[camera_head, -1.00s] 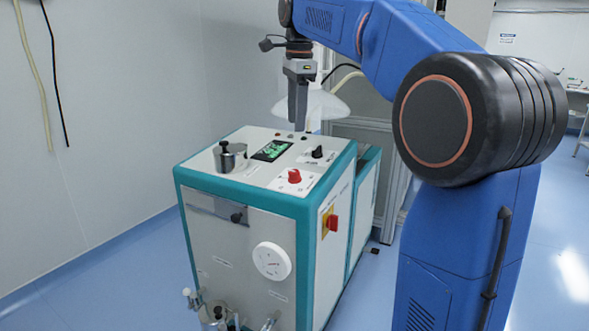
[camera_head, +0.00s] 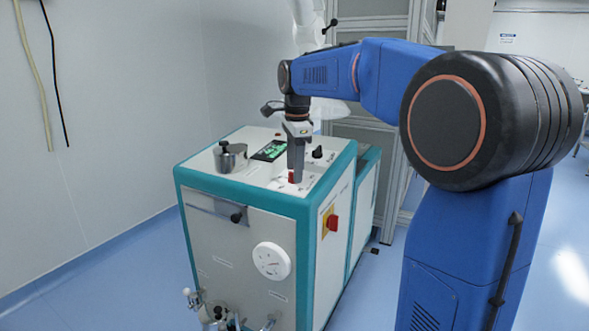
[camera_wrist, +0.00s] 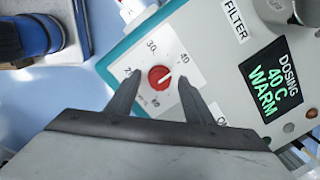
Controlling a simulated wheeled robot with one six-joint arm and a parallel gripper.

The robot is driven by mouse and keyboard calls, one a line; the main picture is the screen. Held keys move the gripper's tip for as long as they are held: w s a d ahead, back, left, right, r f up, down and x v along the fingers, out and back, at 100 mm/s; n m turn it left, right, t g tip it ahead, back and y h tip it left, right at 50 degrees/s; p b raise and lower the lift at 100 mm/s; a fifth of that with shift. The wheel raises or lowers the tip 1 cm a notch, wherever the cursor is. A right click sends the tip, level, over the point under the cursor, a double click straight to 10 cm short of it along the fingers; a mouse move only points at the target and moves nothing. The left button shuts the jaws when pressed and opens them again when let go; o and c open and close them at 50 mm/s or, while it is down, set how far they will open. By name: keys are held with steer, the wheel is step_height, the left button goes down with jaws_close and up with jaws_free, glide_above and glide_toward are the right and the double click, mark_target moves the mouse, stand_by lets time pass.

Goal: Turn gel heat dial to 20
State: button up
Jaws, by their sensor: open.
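The red dial (camera_wrist: 160,78) sits on a white scale plate (camera_wrist: 154,50) on top of the machine. In the wrist view its pale pointer mark is turned toward the 40 side; 30 is readable at the top and other numbers are small or partly covered. In the head view the red dial (camera_head: 291,177) is partly hidden by my gripper (camera_head: 295,181). My gripper (camera_wrist: 160,79) is open, with one finger on each side of the dial and gaps visible between. The display (camera_wrist: 270,77) reads "DOSING 40 C WARM".
A black knob (camera_head: 317,152) stands just behind my gripper, and a metal pot (camera_head: 230,157) to its left. A red switch on yellow (camera_head: 331,222) and a white round dial (camera_head: 271,261) are on the machine's sides. The floor on the left is clear.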

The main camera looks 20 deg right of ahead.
steer(key=shift+f, duration=0.25)
steer(key=c, duration=1)
steer(key=shift+c, duration=0.2)
